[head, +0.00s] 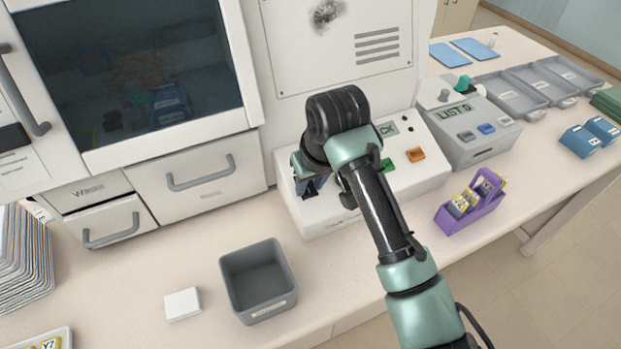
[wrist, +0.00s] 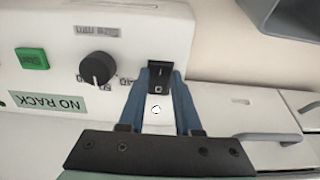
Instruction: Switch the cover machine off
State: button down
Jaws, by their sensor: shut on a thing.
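The cover machine (head: 330,218) is a white box on the bench, with a display, a green button and an orange button on its sloped top. In the wrist view its face shows a green button (wrist: 32,59), a black knob (wrist: 97,69), a display reading "NO RACK" (wrist: 47,103) and a black rocker switch (wrist: 159,68) with a light mark on it. My gripper (wrist: 163,78) is shut on the switch, one blue finger on each side. In the head view my gripper (head: 312,186) is at the machine's left end, and my arm hides the switch.
A grey bin (head: 232,283) and a white block (head: 182,304) stand in front, left of the machine. A purple rack (head: 485,214) with slides and a grey device (head: 470,140) are to the right. A white cabinet (head: 205,177) with drawers stands left.

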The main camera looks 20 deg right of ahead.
jog(key=shift+w+r+g+p, duration=0.1)
jog(key=shift+r+g+p, duration=0.35)
jog(key=shift+p, duration=0.15)
jog(key=shift+w+f+g+p, duration=0.15)
jog(key=shift+f+g+p, duration=0.05)
jog(key=shift+g+p, duration=0.65)
jog(key=c, duration=0.6)
grip_release()
jog(key=shift+f, duration=0.1)
notch_tip(320, 180, up, 13)
jog(key=s+p, duration=0.1)
jog(key=p, duration=0.1)
jog(key=shift+s, duration=0.35)
